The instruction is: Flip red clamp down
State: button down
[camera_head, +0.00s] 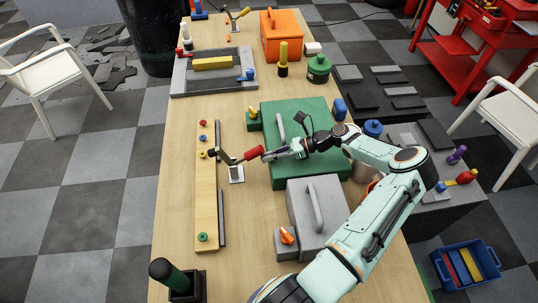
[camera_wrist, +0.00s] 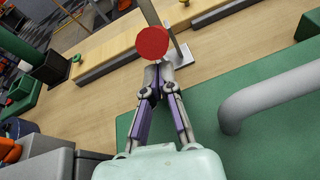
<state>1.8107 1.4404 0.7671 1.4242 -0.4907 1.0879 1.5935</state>
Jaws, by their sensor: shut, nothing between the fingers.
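The red clamp has a red handle (camera_head: 254,152) on a metal lever, with a small white base plate (camera_head: 236,175) on the wooden table. The lever slopes from the handle down left toward the long wooden board (camera_head: 206,215). My gripper (camera_head: 268,155) is shut and empty, just right of the handle's end. In the wrist view, the handle's round red end (camera_wrist: 152,42) faces the camera, right at the tips of my gripper (camera_wrist: 160,68). I cannot tell whether they touch. The clamp's metal arm (camera_wrist: 178,35) and base show behind it.
A green case (camera_head: 275,180) lies under my gripper, its grey handle (camera_wrist: 265,98) close on the right in the wrist view. A grey case (camera_head: 300,222) stands in front. A green block with a yellow knob (camera_head: 252,115) is behind the clamp. Bare table lies in front of it.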

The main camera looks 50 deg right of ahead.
aim_at(264, 149)
jog(key=shift+r, duration=0.1)
dwell(0.3)
jog(key=shift+a+r+g+h, duration=0.1)
jog(key=shift+r+g+h, duration=0.15)
jog(key=shift+g+h, duration=0.05)
jog(key=shift+w+r, duration=0.1)
jog(key=shift+r, duration=0.1)
jog(key=shift+w+a+r+g+h, duration=0.2)
jog(key=shift+a+r+g+h, duration=0.05)
jog(key=shift+r+g+h, duration=0.25)
jog(key=shift+w+a+r+g+h, duration=0.2)
jog(key=shift+r+g+h, duration=0.2)
jog(key=shift+r+g, duration=0.1)
jog(key=w+a+r+g+h, duration=0.3)
jog(key=r+g+h, duration=0.1)
jog(key=g+h, duration=0.1)
jog(key=shift+w+a, duration=0.4)
jog(key=shift+w+a+r+g+h, duration=0.25)
jog(key=shift+w+a+g+h, duration=0.65)
jog(key=shift+w+a, duration=0.25)
jog(key=shift+r, duration=0.1)
